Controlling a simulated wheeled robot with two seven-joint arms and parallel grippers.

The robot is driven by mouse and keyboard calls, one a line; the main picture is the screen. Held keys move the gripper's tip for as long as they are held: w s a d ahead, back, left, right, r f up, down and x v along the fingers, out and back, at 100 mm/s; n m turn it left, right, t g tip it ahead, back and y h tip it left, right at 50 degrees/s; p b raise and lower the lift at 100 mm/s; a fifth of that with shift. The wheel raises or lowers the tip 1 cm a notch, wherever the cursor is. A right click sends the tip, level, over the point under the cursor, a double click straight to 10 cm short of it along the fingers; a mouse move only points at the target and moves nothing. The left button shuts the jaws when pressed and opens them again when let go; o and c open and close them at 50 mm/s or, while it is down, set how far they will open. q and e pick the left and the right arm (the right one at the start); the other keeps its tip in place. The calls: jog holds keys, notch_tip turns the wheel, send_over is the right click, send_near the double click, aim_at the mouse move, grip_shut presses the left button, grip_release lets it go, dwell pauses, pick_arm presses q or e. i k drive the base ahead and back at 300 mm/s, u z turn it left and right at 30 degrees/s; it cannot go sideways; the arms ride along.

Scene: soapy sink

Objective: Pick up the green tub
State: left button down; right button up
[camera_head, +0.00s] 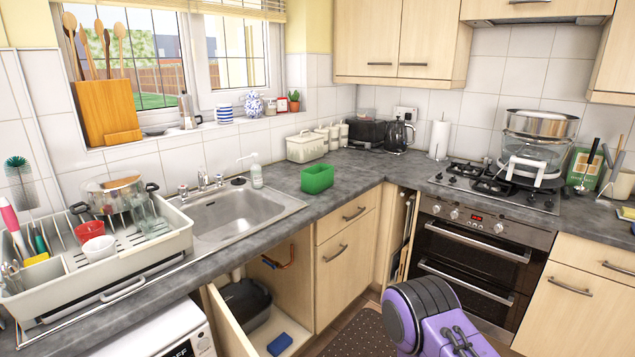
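The green tub (316,178) is a small, open-topped rectangular container. Neither of my grippers is in view, so nothing is seen touching the tub.
The sink (228,213) with its tap and a soap dispenser (256,172) lies left of the tub. A cream bin (305,147) stands behind it. A cupboard door (228,320) hangs open below the sink. The hob (490,185) is at right.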

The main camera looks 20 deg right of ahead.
aim_at(315, 180)
jog(key=z, duration=0.4)
jog(key=k, duration=1)
jog(key=z, duration=0.95)
jog(key=i, duration=2.65)
jog(key=u, duration=0.55)
